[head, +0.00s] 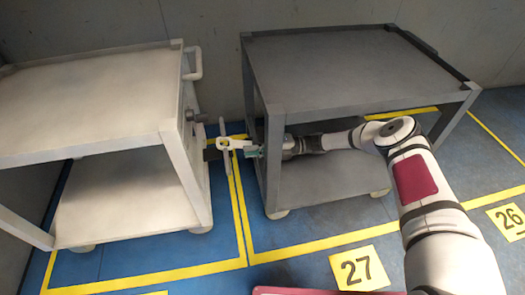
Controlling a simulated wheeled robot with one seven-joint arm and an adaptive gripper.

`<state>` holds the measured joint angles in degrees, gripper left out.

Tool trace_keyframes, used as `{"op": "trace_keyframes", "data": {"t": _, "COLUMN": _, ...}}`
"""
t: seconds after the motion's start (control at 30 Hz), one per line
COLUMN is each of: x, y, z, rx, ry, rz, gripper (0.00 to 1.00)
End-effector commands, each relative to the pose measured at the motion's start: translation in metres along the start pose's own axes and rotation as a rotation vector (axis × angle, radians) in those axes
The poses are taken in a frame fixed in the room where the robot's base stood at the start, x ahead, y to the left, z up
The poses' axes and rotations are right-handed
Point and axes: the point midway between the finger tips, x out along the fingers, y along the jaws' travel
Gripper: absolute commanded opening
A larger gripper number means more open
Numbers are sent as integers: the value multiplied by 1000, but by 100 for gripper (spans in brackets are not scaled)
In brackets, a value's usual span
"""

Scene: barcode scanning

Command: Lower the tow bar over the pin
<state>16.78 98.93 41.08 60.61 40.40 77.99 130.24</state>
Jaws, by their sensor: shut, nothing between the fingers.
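A pale, slim upright piece, which looks like the tow bar (224,132), stands in the gap between the two carts. A light crosspiece runs from it toward the dark cart. A small dark block (210,154) sits beside it at the white cart's edge; I cannot make out the pin. My arm reaches in from the right across the dark cart's lower level. My gripper (250,150) is at the gap, past the dark cart's front leg, shut with nothing held. It is close to the bar; I cannot tell whether it touches. The leg hides part of my wrist.
The white cart (80,85) stands at left, with a handle (194,62) at its right end. The dark grey cart (345,70) stands at right. Yellow lines and number plates 27 (359,268) and 26 (508,221) mark the blue floor. The gap between the carts is narrow.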

Motion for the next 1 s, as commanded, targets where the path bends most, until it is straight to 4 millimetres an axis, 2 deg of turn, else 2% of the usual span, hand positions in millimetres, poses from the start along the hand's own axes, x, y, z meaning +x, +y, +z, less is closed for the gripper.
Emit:
{"op": "trace_keyframes", "data": {"t": 0.2, "x": -1, "y": 0, "z": 0, "rx": 0, "ry": 0, "rz": -1, "gripper": 0}}
{"op": "trace_keyframes", "data": {"t": 0.33, "x": -12, "y": -1, "z": 1, "rx": -1, "ry": -3, "rz": -3, "gripper": 0}}
{"op": "trace_keyframes", "data": {"t": 0.8, "x": -99, "y": -1, "z": 0, "rx": -1, "ry": -2, "rz": -2, "gripper": 0}}
{"op": "trace_keyframes", "data": {"t": 1.0, "x": -117, "y": 0, "z": 0, "rx": -1, "ry": -1, "rz": 0, "gripper": 0}}
